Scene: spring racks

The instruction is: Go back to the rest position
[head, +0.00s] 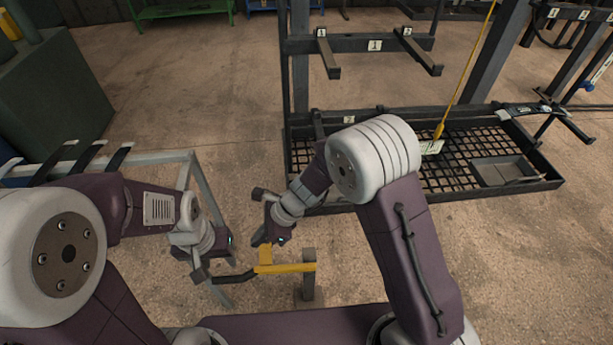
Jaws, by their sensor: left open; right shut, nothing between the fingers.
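My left gripper (216,258) is open and empty, low in front of me at the left of centre in the head view. It is near the legs of a grey metal frame. My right gripper (262,216) is shut with nothing in it, to the right of and a little above the left one in the picture. A yellow bar (287,268) with a dark rod end and a grey post (308,280) shows just below the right gripper. I cannot tell how far apart they are in depth.
A dark rack (375,45) with numbered arms stands ahead, with a mesh tray (460,165) at its base. A yellow cable hangs to the tray. A grey frame (150,158) with dark bars is at left, beside a dark green cabinet (55,95). Concrete floor (190,80) is open between.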

